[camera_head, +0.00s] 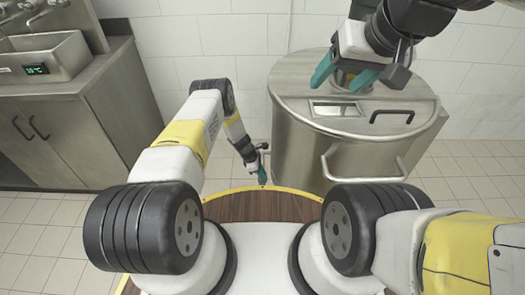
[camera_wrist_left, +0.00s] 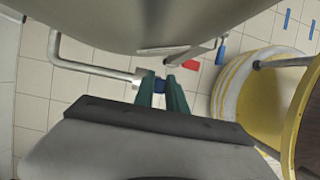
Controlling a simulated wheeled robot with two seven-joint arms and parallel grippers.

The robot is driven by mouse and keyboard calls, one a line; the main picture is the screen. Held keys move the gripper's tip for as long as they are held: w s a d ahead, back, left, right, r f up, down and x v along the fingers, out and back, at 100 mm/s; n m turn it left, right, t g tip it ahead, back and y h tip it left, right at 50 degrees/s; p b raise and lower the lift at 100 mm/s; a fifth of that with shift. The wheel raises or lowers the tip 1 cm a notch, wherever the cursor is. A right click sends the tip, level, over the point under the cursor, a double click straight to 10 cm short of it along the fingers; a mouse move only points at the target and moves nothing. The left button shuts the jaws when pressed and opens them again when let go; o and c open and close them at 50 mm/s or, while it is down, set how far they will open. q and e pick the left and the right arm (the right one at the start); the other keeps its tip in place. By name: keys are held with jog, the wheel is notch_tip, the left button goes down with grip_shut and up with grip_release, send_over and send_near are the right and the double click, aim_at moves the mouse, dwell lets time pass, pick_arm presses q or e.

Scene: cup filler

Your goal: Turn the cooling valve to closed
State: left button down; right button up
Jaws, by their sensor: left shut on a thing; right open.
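The steel vat (camera_head: 310,165) stands ahead of me; its curved underside (camera_wrist_left: 150,25) fills the top of the left wrist view. Pipes (camera_wrist_left: 95,68) run below it. My left gripper (camera_head: 262,170) is low beside the vat's left side. My right gripper (camera_head: 343,76) is open and empty above the vat's lid.
A red handle (camera_wrist_left: 191,65) and another blue handle (camera_wrist_left: 220,54) are to the right of the held one. The lid has a rectangular window (camera_head: 336,109) and a black handle (camera_head: 392,113). A steel counter (camera_head: 75,105) stands left. Tiled floor between is clear.

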pick_arm(q)
jog(key=shift+a, duration=0.1)
jog(key=shift+a+f+h, duration=0.25)
jog(key=shift+a+h, duration=0.55)
jog(key=shift+h, duration=0.3)
jog(key=shift+a+f+h, duration=0.25)
jog(key=shift+a+h, duration=0.55)
jog(key=shift+h, duration=0.3)
jog(key=shift+a+f+h, duration=0.25)
jog(key=shift+a+h, duration=0.55)
jog(key=shift+h, duration=0.3)
jog(key=shift+a, duration=0.15)
jog(key=c, duration=1.4)
grip_release()
jog(key=shift+o, duration=0.2)
jog(key=v, duration=0.7)
jog(key=shift+a, duration=0.35)
